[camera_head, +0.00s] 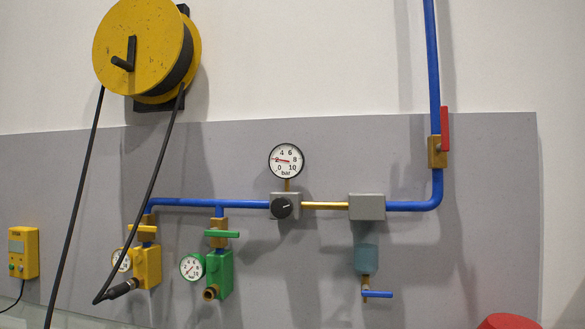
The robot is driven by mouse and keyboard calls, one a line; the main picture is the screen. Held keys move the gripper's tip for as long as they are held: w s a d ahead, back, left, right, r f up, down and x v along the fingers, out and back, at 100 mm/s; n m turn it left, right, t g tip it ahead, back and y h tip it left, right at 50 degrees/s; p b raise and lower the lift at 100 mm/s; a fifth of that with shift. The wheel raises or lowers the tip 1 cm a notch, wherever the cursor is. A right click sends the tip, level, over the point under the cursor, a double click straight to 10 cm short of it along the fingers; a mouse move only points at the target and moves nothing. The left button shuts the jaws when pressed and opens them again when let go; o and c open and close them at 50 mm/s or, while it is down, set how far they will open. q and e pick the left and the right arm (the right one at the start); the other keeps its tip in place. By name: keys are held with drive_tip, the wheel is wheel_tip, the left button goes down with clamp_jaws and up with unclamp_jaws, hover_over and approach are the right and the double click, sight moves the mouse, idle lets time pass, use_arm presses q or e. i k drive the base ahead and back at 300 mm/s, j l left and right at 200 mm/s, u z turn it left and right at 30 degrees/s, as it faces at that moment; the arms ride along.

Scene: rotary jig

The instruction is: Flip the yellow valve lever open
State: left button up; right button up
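The yellow valve lever (147,228) sits on a brass valve body (149,219) at the left end of the blue pipe. The lever lies roughly level, across the upright line of its branch. Below it is a yellow block (148,266) with a round gauge (121,260) at its left. A black hose connector (119,290) is at the block's lower left. Neither of my grippers is in view, and nothing touches the lever.
A black hose (163,150) from the yellow reel (140,45) hangs close to the yellow lever. Farther right are a regulator knob (282,208), blue lever (378,294) and red lever (445,128).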

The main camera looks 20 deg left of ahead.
sight(141, 228)
drive_tip(key=u, duration=1.5)
